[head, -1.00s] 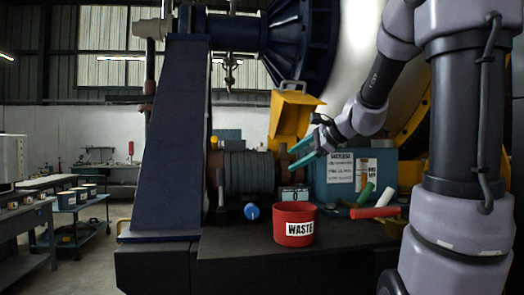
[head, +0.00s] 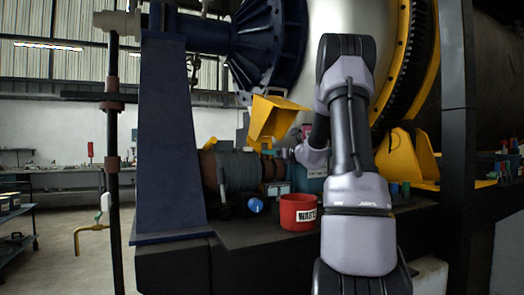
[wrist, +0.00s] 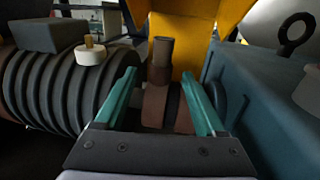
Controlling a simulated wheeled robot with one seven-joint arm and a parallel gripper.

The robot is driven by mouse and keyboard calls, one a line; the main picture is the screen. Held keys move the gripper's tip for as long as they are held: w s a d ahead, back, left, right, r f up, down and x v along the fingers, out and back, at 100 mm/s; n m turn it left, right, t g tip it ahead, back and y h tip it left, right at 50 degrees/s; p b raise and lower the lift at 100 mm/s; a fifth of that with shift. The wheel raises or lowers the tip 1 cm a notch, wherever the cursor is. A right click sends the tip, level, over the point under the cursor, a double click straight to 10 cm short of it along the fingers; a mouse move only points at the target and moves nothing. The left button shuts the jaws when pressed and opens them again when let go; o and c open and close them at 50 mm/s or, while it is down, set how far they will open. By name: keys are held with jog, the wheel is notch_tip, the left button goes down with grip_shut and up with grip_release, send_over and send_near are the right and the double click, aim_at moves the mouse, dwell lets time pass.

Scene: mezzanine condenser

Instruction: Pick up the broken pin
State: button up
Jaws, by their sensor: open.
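In the wrist view, a short upright dark-brown cylinder (wrist: 162,50) stands on a rusty brown coupling (wrist: 155,105). It may be the broken pin, but I cannot tell for certain. My gripper (wrist: 159,76) is open, with one teal finger on each side of the coupling and the upright piece beyond and between the fingertips. Nothing is held between the fingers. In the head view my gripper (head: 279,153) is small beside the shaft, below the yellow guard (head: 275,118), and partly hidden by my arm.
A red bucket marked WASTE (head: 297,212) stands on the dark bench, left of my arm. A ribbed grey drum (wrist: 50,90) lies left of my fingers, with a white-capped fitting (wrist: 90,54). A blue-grey box (wrist: 265,105) is close on the right.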

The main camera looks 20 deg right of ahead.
jog(key=w, duration=0.5)
jog(key=w+a, duration=0.1)
jog(key=w, duration=0.1)
jog(key=shift+w+r, duration=0.2)
jog(key=shift+r, duration=0.15)
grip_shut()
